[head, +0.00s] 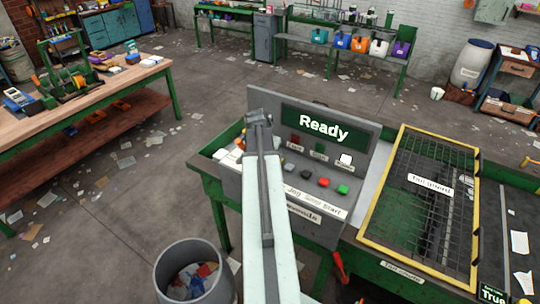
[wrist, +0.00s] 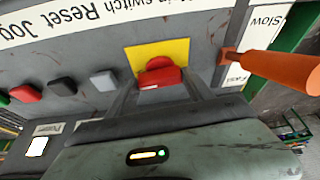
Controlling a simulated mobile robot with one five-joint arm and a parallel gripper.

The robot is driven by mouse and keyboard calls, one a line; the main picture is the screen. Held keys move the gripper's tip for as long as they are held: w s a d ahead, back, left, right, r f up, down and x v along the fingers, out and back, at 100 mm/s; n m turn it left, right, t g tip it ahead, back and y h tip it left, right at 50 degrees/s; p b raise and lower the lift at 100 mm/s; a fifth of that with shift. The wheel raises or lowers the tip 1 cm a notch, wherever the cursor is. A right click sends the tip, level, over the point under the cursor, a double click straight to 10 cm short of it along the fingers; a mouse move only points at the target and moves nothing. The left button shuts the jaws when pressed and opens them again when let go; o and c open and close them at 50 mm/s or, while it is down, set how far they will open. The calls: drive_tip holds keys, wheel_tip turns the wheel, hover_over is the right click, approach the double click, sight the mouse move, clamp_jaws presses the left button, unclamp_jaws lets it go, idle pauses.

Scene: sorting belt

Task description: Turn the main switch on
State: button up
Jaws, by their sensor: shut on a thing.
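The main switch (wrist: 160,69) is a red knob on a yellow plate, seen upside down in the wrist view, with the "Main switch" label strip (wrist: 150,15) beyond it. My gripper (wrist: 160,84) reaches down to the panel, with one finger on each side of the red knob, shut on it. In the head view my arm hides the switch and the gripper. The lamp labelled "Power" (head: 345,159) glows white; it also shows lit in the wrist view (wrist: 37,147). The green display (head: 323,127) reads "Ready".
Grey, black, red and green push buttons (head: 324,182) sit beside the switch on the panel. An orange-red lever (wrist: 270,68) stands close by at the "Slow"/"Fast" labels. A yellow-framed mesh guard (head: 400,150) covers the belt at right. A grey bin (head: 165,272) stands at lower left.

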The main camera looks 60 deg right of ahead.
drive_tip(key=shift+m, duration=0.6)
drive_tip(key=o, duration=1.4)
drive_tip(key=shift+c, duration=0.2)
drive_tip(key=p+v, duration=0.7)
drive_tip(key=v, duration=0.1)
drive_tip(key=shift+w, duration=0.2)
drive_tip(key=shift+f, duration=0.1)
drive_tip(key=shift+g, duration=0.3)
